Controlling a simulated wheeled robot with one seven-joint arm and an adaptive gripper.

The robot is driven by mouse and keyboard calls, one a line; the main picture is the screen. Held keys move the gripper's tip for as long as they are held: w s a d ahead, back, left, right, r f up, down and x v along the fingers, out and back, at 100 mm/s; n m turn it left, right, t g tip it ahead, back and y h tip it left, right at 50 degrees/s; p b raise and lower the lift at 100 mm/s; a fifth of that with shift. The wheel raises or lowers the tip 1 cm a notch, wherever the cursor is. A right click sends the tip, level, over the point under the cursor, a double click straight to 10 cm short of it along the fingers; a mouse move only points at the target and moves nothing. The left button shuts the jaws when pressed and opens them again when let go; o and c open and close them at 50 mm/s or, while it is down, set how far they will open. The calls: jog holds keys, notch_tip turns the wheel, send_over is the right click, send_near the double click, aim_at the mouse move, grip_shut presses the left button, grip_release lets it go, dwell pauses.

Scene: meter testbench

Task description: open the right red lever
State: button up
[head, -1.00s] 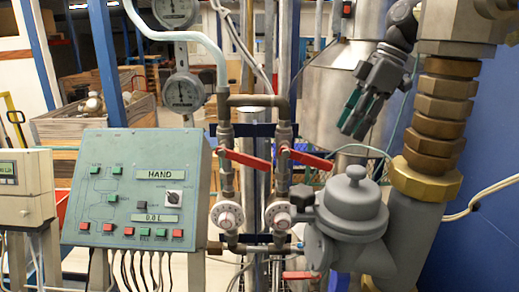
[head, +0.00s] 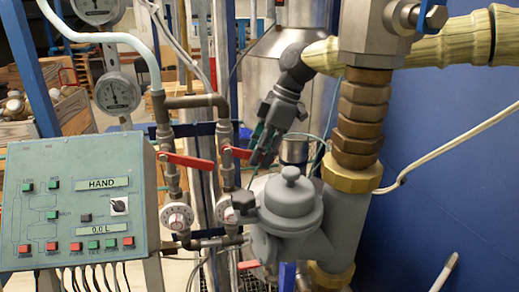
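The right red lever (head: 237,152) sits on the right-hand of two vertical pipes and points right, tilted slightly down. Its right end lies close to my gripper, which may hide its tip. My gripper (head: 260,158) hangs down from the upper right, with its fingers just right of the lever. The fingers look apart, with a narrow gap between them and green pads showing. I cannot tell whether they touch the lever. The left red lever (head: 188,160) is on the neighbouring pipe, also pointing right.
A grey domed meter (head: 290,205) stands just below my gripper. A thick pipe with brass fittings (head: 360,115) rises to its right. A green control panel (head: 75,205) is at the left. Round gauges (head: 117,94) hang at upper left. White dials (head: 177,216) sit below the levers.

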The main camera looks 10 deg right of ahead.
jog(key=shift+w+d+f, duration=0.1)
jog(key=shift+f, duration=0.2)
jog(key=shift+w+f, duration=0.15)
jog(key=shift+a, duration=0.4)
jog(key=shift+c, duration=0.5)
jog(key=shift+s, duration=0.2)
jog(key=c, duration=0.4)
jog(key=shift+w+d, duration=0.1)
jog(key=shift+d, duration=0.1)
grip_shut()
